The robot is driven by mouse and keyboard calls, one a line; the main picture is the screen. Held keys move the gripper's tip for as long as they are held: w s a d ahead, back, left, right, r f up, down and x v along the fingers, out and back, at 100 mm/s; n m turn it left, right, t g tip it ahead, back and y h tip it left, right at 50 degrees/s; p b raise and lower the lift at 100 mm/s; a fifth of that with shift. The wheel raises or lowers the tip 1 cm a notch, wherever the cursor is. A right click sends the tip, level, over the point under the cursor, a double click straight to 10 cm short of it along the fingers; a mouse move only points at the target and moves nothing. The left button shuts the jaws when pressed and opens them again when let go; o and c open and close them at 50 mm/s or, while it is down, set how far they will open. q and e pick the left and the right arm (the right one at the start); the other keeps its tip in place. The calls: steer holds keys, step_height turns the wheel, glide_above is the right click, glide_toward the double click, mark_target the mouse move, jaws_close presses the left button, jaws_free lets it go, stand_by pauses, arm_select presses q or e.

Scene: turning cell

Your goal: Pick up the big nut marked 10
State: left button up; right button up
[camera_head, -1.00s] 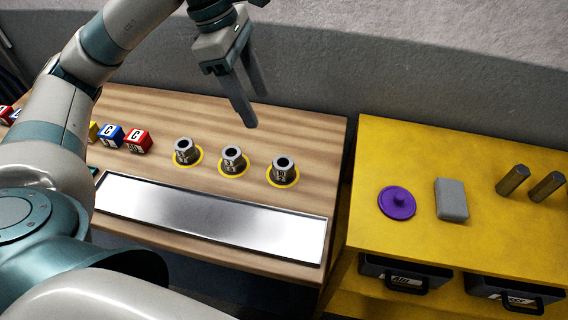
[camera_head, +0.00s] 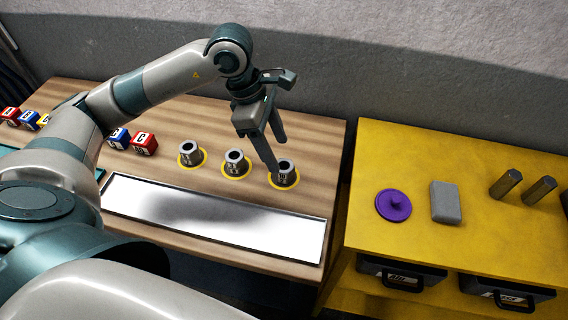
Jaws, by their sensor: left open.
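Three grey nuts stand on yellow rings on the wooden table: a left nut (camera_head: 188,153), a middle nut (camera_head: 235,162) and a right nut (camera_head: 287,172). Each has dark marks on its side, too small to read surely, so I cannot tell which is marked 10. My left gripper (camera_head: 279,155) is open, with its fingers pointing down by the right nut. The nearer finger overlaps the left edge of the right nut in the picture; I cannot tell whether it touches. My right gripper is not in view.
A shiny metal tray (camera_head: 290,238) lies in front of the nuts. Lettered blocks (camera_head: 144,143) stand to the left. The yellow bench (camera_head: 390,160) at right holds a purple lid (camera_head: 393,206), a grey block (camera_head: 446,202) and two metal bars (camera_head: 506,183). A wall stands behind.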

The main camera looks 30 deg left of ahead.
mark_target(284, 165)
arm_select(q)
steer(key=shift+d+f, duration=0.1)
steer(key=shift+f, duration=0.1)
steer(key=shift+p+x, duration=1.3)
steer(key=shift+x, duration=0.55)
steer(key=shift+w+f, duration=0.25)
steer(key=shift+f, duration=0.5)
steer(key=shift+c, duration=0.6)
steer(key=c, duration=1.2)
steer(key=shift+o, duration=0.2)
